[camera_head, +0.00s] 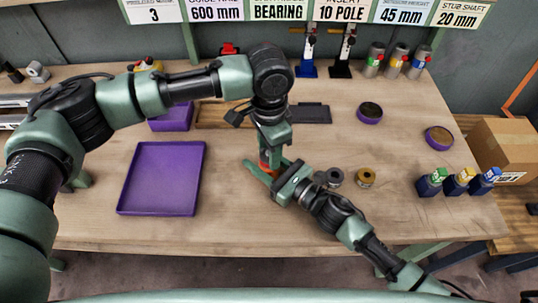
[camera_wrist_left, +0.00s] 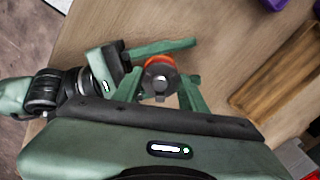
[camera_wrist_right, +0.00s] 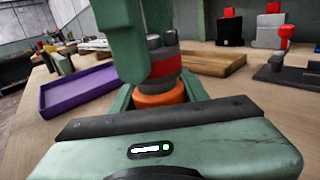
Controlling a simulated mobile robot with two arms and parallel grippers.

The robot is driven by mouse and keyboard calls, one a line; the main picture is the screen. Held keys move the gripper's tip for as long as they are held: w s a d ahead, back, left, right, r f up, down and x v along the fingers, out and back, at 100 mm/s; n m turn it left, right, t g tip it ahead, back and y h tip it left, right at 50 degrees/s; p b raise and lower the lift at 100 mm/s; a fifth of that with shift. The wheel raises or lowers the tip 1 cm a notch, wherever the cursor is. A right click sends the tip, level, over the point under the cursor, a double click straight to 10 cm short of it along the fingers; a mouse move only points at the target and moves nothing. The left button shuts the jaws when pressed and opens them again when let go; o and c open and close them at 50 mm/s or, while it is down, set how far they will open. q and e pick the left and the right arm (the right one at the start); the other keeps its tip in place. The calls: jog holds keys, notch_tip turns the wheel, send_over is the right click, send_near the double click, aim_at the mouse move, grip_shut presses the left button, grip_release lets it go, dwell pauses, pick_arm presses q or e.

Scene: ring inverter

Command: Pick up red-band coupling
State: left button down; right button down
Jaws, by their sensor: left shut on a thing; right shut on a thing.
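A red-band coupling (camera_wrist_right: 163,55), a dark grey cylinder with a red band, stands directly above an orange ring-shaped part (camera_wrist_right: 160,93) in the right wrist view. My left gripper (camera_head: 267,154) comes down from above and is shut on the coupling. Its dark round top also shows between the left fingers in the left wrist view (camera_wrist_left: 159,80). My right gripper (camera_head: 268,174) reaches in from the lower right and is shut on the orange part just below. The two parts appear to touch; the fingers hide whether they are joined.
A dark grey ring (camera_head: 331,177) and a gold ring (camera_head: 366,178) lie close to the right gripper. An empty purple tray (camera_head: 161,202) lies left. A wooden tray (camera_head: 212,115) is behind. Small coloured-top blocks (camera_head: 460,182) stand at the right edge. The front-middle table is clear.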

pick_arm(q)
notch_tip(320, 180, up, 10)
dwell(0.6)
pick_arm(e)
jog(key=c, duration=0.7)
grip_release()
jog(key=shift+d, duration=0.1)
